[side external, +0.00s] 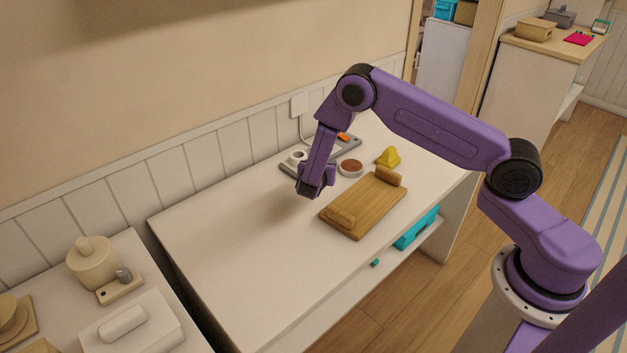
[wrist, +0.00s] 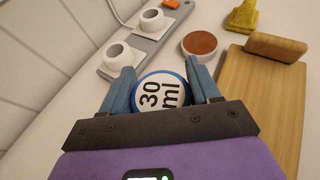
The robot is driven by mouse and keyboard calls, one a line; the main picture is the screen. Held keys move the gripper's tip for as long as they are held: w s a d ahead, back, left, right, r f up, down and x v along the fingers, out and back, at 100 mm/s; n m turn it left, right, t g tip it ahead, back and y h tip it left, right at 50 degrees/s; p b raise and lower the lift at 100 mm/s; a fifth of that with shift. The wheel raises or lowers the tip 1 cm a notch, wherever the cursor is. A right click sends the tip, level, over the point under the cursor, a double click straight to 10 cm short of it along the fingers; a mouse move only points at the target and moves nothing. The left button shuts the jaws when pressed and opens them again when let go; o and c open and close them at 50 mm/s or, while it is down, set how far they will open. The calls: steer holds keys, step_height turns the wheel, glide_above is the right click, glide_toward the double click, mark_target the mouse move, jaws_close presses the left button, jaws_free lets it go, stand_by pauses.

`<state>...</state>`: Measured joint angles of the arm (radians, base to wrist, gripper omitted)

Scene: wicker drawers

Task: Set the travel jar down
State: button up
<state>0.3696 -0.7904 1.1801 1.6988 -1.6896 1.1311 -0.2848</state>
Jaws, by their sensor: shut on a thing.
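The travel jar (wrist: 161,92) shows in the wrist view as a round white top marked "30 ml" with a blue rim. It sits between the two blue fingers of my gripper (wrist: 161,74), which is shut on it. In the side view my gripper (side external: 311,190) points down over the white counter (side external: 230,230), left of the wooden board. A soft shadow lies on the counter beside it. The jar is hidden or too small to make out there, and I cannot tell whether its base touches the counter.
A grey strip (wrist: 146,48) with two white cups lies behind my gripper. A round brown-topped dish (wrist: 200,43), a yellow wedge-like thing (side external: 388,156) and a wooden board (side external: 365,205) with raised end blocks are to the right. The counter's left and front are clear.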

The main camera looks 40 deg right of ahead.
steer(key=w+f, duration=0.1)
steer(key=f, duration=0.1)
steer(key=w+f, duration=0.2)
steer(key=shift+w+d+f, duration=0.15)
steer(key=shift+w, duration=0.15)
steer(key=shift+f, duration=1.6)
steer(key=o, duration=1.1)
steer(key=shift+f, duration=0.1)
steer(key=shift+s+a+r, duration=0.1)
steer(key=shift+a+r, duration=0.15)
steer(key=shift+a, duration=0.05)
steer(key=v, duration=1.1)
steer(key=shift+s+a, duration=0.1)
steer(key=shift+s, duration=0.15)
